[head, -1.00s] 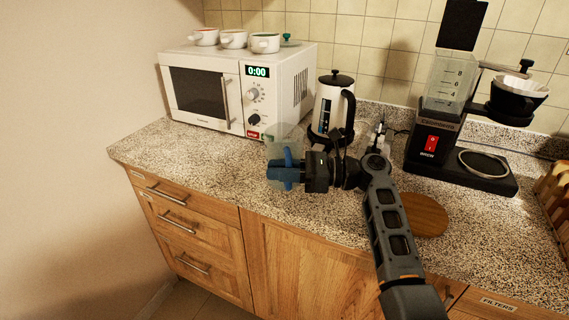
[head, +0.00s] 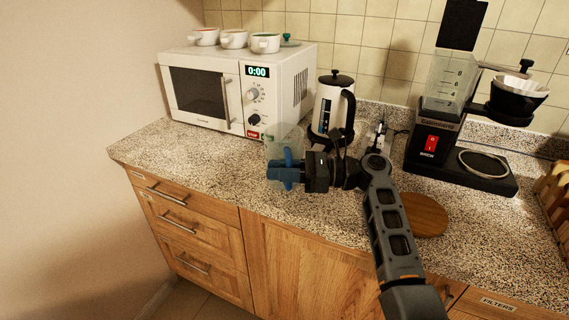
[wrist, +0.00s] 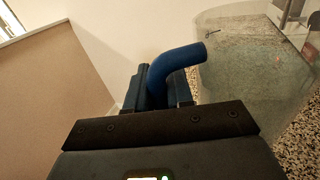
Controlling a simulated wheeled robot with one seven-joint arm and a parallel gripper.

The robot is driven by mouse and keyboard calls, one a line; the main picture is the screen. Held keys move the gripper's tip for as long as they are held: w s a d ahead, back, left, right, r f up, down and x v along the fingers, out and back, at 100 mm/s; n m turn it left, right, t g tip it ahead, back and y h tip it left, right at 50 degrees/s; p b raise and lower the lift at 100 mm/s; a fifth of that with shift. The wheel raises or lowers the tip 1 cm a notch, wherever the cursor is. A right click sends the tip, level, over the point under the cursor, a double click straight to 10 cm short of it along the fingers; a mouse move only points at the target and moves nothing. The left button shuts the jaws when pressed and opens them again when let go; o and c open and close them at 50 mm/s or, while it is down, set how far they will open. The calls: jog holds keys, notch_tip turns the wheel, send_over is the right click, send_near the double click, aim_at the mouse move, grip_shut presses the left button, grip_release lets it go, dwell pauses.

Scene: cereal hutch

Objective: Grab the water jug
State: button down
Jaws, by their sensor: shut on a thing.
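The water jug (head: 284,137) is a clear container with a blue handle, standing in front of the microwave on the counter in the head view. My gripper (head: 287,173) is at the jug's near side, with its blue fingers shut on the handle. In the wrist view the blue handle (wrist: 181,62) rises between my fingers, and the clear jug body (wrist: 255,60) is to the right. The jug's base is partly hidden behind my gripper in the head view, so I cannot tell whether it touches the counter.
A white microwave (head: 205,92) with several cups on top stands behind the jug. A white kettle (head: 331,103) is close behind my wrist. A coffee maker (head: 439,140) stands at right. A round wooden board (head: 425,214) lies beside my arm. The left counter (head: 160,140) is clear.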

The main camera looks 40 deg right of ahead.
jog(key=shift+r, duration=0.35)
